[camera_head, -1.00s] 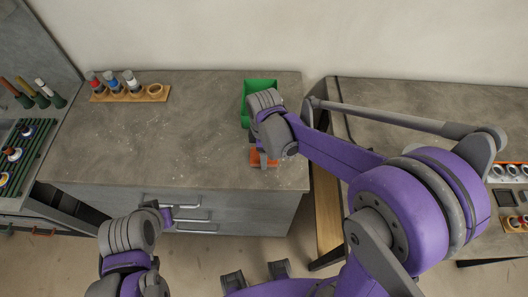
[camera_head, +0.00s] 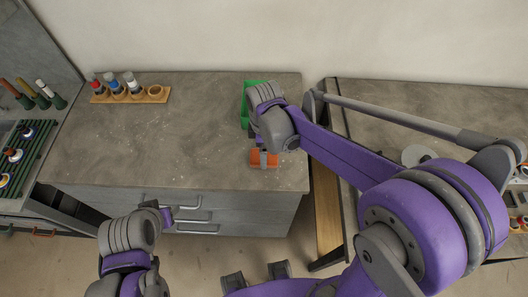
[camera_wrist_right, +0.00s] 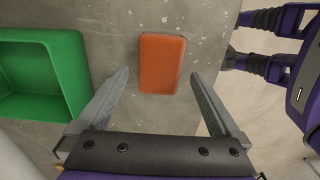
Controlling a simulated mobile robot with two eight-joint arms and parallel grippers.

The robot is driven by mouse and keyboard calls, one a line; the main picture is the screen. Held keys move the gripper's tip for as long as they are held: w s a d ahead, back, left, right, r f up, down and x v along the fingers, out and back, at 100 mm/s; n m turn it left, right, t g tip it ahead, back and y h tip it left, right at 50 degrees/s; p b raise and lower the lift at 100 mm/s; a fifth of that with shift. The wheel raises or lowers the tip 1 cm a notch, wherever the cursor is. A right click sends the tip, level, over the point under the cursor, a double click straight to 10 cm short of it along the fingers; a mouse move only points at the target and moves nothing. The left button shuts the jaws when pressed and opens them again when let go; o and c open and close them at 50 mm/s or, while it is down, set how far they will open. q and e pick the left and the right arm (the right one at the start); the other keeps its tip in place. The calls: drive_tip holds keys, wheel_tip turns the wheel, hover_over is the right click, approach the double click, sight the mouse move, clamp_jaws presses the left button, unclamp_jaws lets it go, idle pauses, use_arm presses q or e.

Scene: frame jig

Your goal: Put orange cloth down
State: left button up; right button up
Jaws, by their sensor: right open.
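The orange cloth (camera_head: 257,163) is a small flat rectangle lying on the grey worktop near its front right edge. In the right wrist view the cloth (camera_wrist_right: 162,60) lies flat between and beyond the two fingers. My right gripper (camera_wrist_right: 160,78) is open, with clear gaps between its fingers and the cloth; in the head view the wrist hides part of it. My left gripper (camera_head: 163,214) is in front of the drawers, away from the cloth, and its jaw opening is too small to read.
A green open bin (camera_wrist_right: 82,70) stands beside the cloth, partly hidden by my right wrist in the head view. A wooden rack (camera_head: 130,95) with bottles is at the back left. The middle of the worktop (camera_head: 190,130) is clear. A second table (camera_head: 370,130) stands to the right.

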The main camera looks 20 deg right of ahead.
wheel_tip(320, 180, up, 8)
drive_tip(key=s+d+f+m+t, duration=0.1)
drive_tip(key=s+d+m+t, duration=0.1)
drive_tip(key=s+m, duration=0.4)
drive_tip(key=s+d+f+m+t, duration=0.2)
drive_tip(key=s+d+m+t, duration=0.1)
drive_tip(key=s+m, duration=0.4)
drive_tip(key=shift+d+m+t+p, duration=0.3)
drive_tip(key=shift+d+m+p, duration=0.05)
drive_tip(key=shift+d+m, duration=0.55)
drive_tip(key=shift+w+r, duration=0.1)
